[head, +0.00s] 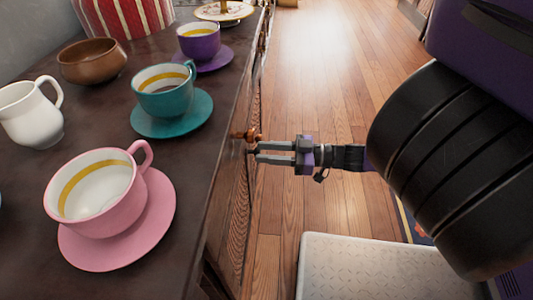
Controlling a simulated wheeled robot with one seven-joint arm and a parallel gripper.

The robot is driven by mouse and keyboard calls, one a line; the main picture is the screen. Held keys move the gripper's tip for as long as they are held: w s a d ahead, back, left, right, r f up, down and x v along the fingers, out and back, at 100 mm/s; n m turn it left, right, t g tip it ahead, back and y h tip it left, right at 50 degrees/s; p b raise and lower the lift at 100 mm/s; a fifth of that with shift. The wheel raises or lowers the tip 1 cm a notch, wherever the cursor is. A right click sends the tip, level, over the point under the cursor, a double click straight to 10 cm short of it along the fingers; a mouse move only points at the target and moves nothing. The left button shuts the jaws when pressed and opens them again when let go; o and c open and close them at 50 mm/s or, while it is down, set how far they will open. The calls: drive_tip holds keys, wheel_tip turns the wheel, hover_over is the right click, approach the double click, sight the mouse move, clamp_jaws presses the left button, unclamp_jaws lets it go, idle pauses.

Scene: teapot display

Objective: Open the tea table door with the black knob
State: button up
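The tea table (110,130) fills the left side, seen from above, with its wooden door front (236,205) facing right and seen at a steep slant. A copper-coloured knob (246,134) sticks out near the top of the front. My gripper (257,153) reaches in from the right at the door front, just below the copper knob in the picture. Its two fingers are apart with a narrow gap between them. A small dark spot shows at the fingertips; I cannot tell whether it is the black knob or whether the fingers touch it. The door looks closed.
On the tabletop stand a pink cup and saucer (100,190), a teal cup (165,90), a purple cup (199,42), a white pitcher (32,112) and a brown bowl (91,62).

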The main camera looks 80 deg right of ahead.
clamp_jaws()
idle(1.4)
